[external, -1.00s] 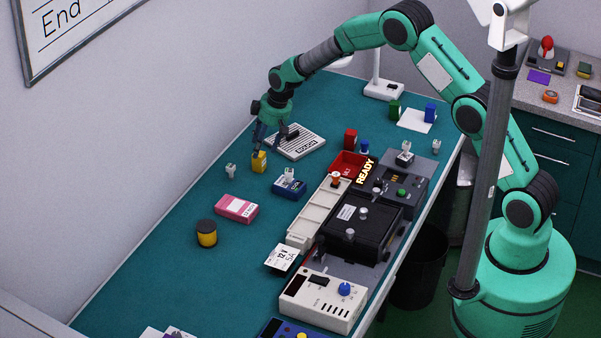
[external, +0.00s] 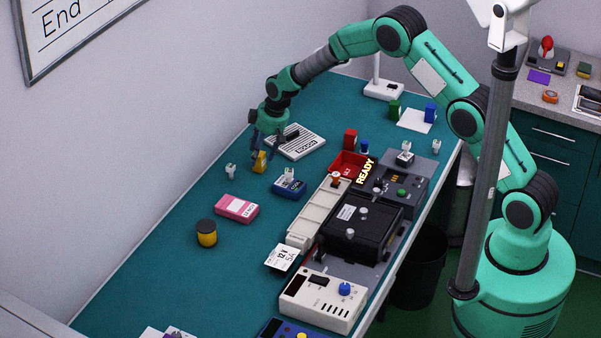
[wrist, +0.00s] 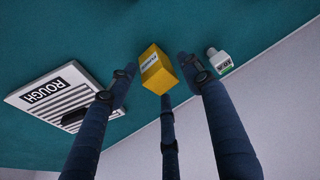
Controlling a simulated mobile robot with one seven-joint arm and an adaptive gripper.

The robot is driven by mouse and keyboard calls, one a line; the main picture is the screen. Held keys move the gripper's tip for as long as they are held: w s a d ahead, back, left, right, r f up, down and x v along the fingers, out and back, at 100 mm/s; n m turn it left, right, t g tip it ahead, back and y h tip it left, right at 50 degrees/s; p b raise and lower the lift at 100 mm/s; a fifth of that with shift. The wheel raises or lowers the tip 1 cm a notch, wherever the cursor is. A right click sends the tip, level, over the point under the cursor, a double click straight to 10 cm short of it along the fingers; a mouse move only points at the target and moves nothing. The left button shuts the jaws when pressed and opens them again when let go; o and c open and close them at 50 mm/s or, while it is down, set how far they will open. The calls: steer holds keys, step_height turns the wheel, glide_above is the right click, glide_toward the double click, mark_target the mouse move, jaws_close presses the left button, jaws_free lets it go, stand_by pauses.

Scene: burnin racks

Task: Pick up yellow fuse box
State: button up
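The yellow fuse box (external: 259,162) stands on the teal table towards its far left side. In the wrist view the yellow fuse box (wrist: 157,70) sits between the fingers, with a white label on one face. My gripper (external: 262,156) is low over the box with its fingers reaching down around it. In the wrist view my gripper (wrist: 158,75) is open, with a finger on the left and one on the right of the box. Gaps show on both sides. A third dark finger part shows below the box.
A white "ROUGH" tray (wrist: 52,98) lies close to the gripper. A small white-topped bottle (wrist: 219,61) stands on the other side. A blue box (external: 289,187) and a pink box (external: 236,208) stand nearer the camera. Bare table lies around the yellow box.

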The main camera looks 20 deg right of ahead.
mark_target(260, 154)
steer(key=c, duration=0.9)
steer(key=shift+r, duration=0.1)
steer(key=shift+r+p, duration=0.35)
steer(key=shift+r, duration=4.55)
steer(key=shift+c, duration=0.2)
